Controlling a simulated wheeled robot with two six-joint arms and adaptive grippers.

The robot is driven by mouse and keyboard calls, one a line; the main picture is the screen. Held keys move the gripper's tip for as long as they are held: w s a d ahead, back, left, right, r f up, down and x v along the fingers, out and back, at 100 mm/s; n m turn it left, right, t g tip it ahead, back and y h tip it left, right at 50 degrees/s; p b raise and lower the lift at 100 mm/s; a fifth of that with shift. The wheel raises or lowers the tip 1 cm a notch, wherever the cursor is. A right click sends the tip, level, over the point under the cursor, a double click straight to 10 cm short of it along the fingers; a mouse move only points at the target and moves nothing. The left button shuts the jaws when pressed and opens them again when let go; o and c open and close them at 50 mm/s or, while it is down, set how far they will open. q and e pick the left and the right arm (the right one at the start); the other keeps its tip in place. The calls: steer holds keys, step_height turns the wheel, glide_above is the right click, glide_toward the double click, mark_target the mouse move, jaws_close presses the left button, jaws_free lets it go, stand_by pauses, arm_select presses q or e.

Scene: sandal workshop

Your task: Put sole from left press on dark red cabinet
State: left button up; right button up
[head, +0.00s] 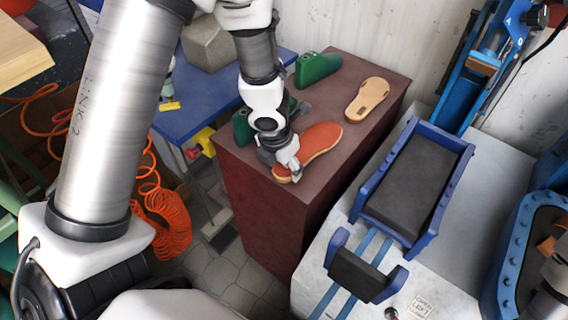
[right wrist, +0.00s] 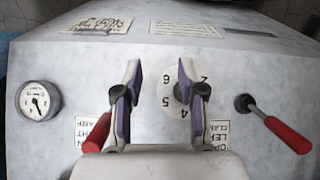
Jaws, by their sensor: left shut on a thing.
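The orange-red sole (head: 312,148) is over the top of the dark red cabinet (head: 262,214), near its front edge. My left gripper (head: 287,171) is shut on the near end of this sole. The sole looks flat on or just above the cabinet top; I cannot tell which. The left press (head: 440,240), with its blue-framed dark pad, stands to the right of the cabinet. My right gripper (right wrist: 159,85) shows in the right wrist view with its fingers apart and nothing between them, before a press panel with a gauge.
A tan sole (head: 367,99) and a green last (head: 316,68) lie on the cabinet's far part. Another green last (head: 243,127) is partly behind my left gripper. A blue table (head: 207,96) stands behind left. Red-handled levers (right wrist: 288,135) stick out from the panel.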

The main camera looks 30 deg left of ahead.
arm_select(q)
steer(key=shift+s, duration=0.15)
steer(key=shift+f+b, duration=0.3)
steer(key=shift+b, duration=0.15)
stand_by(0.4)
steer(key=o, duration=1.1)
